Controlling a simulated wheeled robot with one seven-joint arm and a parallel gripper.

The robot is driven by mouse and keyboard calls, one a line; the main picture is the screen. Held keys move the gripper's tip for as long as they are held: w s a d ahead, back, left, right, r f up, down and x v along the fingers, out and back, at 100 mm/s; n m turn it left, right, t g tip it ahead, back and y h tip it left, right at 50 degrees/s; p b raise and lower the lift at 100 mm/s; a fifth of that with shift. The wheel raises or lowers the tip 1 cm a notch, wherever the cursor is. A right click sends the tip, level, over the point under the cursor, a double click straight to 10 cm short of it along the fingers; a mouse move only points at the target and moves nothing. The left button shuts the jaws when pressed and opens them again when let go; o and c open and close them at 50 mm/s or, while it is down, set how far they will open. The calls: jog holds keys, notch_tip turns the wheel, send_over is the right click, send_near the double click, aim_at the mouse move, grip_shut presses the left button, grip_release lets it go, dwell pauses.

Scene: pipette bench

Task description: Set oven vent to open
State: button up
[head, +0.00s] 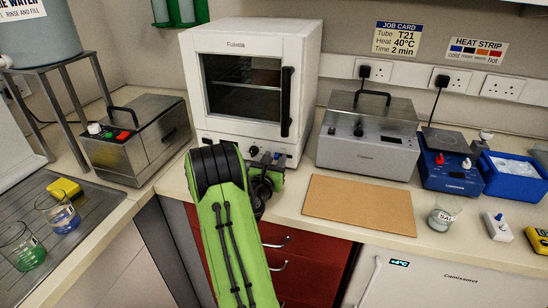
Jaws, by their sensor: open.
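The white oven (312,70) stands on the bench at the back with its windowed door shut and a black vertical handle (286,101) on the right of the door. Small controls (278,155) show on the strip below the door. I cannot tell which control is the vent or how it is set. My gripper (266,165) is just in front of this strip, low and right of its middle. It is open. My green and black arm hides the left part of the strip, and the fingertips are hard to make out.
A steel lidded unit (368,150) stands right of the oven, and another steel box (125,155) stands left. A tan board (359,205) lies front right. Further right are a blue hotplate (452,180), a blue ice tub (512,185) and a beaker (442,217).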

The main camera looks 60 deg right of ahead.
aim_at(291, 155)
grip_shut()
jog(key=shift+s+d, duration=0.2)
jog(key=shift+s, duration=0.8)
jog(key=shift+s+d, duration=0.15)
jog(key=shift+s, duration=0.8)
grip_release()
jog(key=shift+s, duration=0.1)
jog(key=shift+a, duration=0.1)
